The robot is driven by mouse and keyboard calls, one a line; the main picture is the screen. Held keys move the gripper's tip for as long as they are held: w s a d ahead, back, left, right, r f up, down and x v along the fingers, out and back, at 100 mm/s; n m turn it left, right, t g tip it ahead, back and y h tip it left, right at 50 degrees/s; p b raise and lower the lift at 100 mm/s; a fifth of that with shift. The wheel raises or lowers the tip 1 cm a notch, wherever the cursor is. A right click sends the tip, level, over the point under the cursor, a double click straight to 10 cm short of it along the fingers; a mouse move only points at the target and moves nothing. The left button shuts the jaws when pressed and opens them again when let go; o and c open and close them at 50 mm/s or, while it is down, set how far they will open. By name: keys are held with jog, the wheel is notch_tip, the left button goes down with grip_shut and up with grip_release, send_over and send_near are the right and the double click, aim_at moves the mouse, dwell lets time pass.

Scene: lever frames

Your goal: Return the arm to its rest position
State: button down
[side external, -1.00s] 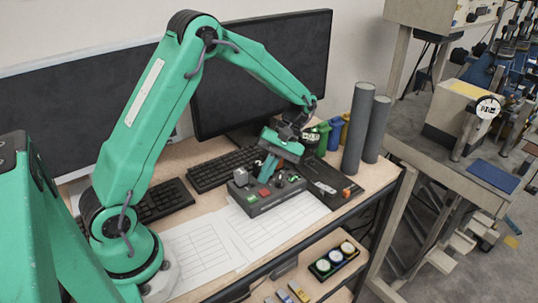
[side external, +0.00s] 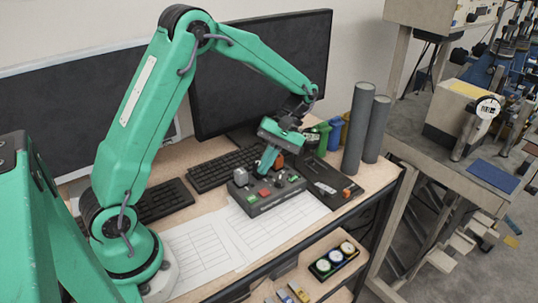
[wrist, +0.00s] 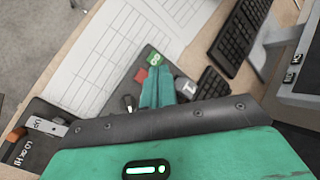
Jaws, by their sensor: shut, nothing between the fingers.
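My arm reaches from its base at the left over the desk. My gripper (side external: 262,171) is shut and empty, just above a dark control box (side external: 268,204). The box carries a green button, a red button (side external: 264,192) and small levers. A reddish knob (side external: 279,161) shows close behind the fingers; I cannot tell whether they touch it. In the wrist view the closed green fingers (wrist: 156,88) point over the box, close to the green button (wrist: 154,59) and the red button (wrist: 141,75).
A second dark box (side external: 325,185) with an orange switch lies to the right. Two grey cylinders (side external: 358,130) stand behind it. Keyboards (side external: 222,169) and monitors (side external: 262,75) are at the back. Paper sheets (side external: 200,250) lie flat in front.

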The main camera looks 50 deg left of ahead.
jog(key=s+d+r+m+t, duration=0.3)
jog(key=s+r+m+t, duration=0.7)
jog(key=s+r+t, duration=0.3)
jog(key=shift+s+d+r+m+y, duration=0.15)
jog(key=shift+s+r+m+y, duration=0.2)
jog(key=shift+s, duration=0.3)
dwell(0.4)
